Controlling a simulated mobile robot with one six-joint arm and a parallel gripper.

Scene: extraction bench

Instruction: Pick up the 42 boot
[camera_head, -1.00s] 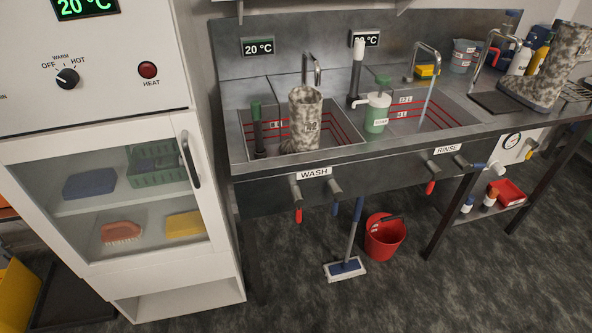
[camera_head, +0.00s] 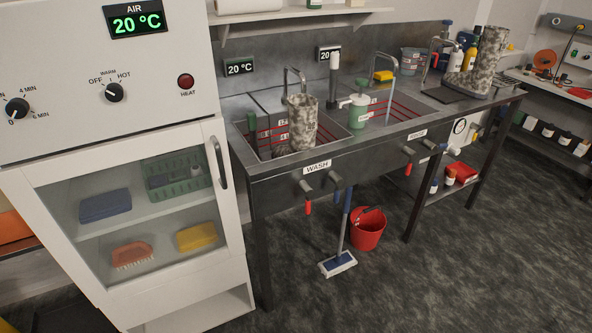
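A mottled grey-brown boot (camera_head: 303,124) stands upright in the wash sink (camera_head: 341,141) on the left of the steel bench, its shaft up and its foot low in the basin. A number mark on its shaft is too small to read surely now. A second, similar mottled boot (camera_head: 484,62) stands upright on the bench at the far right, beyond the rinse sink (camera_head: 424,109); I see no readable number on it. My gripper is not in view.
A green-topped soap bottle (camera_head: 359,109) stands between the sinks, with taps (camera_head: 294,76) behind. A white cabinet (camera_head: 222,262) is close on the left. A red bucket (camera_head: 367,231) and a mop (camera_head: 338,263) stand on the floor under the bench. The floor in front is open.

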